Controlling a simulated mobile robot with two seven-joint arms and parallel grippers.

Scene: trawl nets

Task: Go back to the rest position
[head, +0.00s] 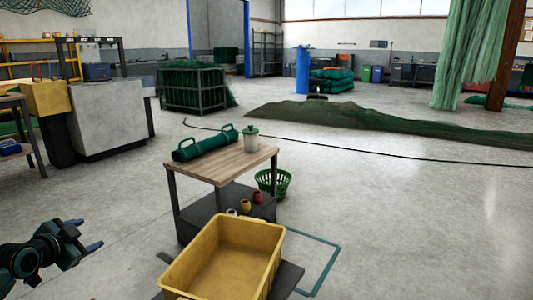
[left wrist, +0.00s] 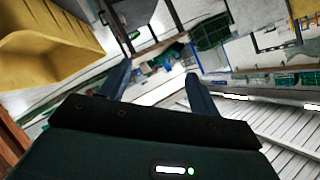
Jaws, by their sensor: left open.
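My left gripper (head: 86,234) is at the lower left of the head view, open and empty. It is held out over bare floor, left of the yellow bin and apart from it. In the left wrist view the two fingers of the left gripper (left wrist: 157,72) stand wide apart with nothing between them. My right gripper is in neither view.
A yellow bin (head: 176,284) is at the bottom centre, and its edge shows in the left wrist view (left wrist: 62,62).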

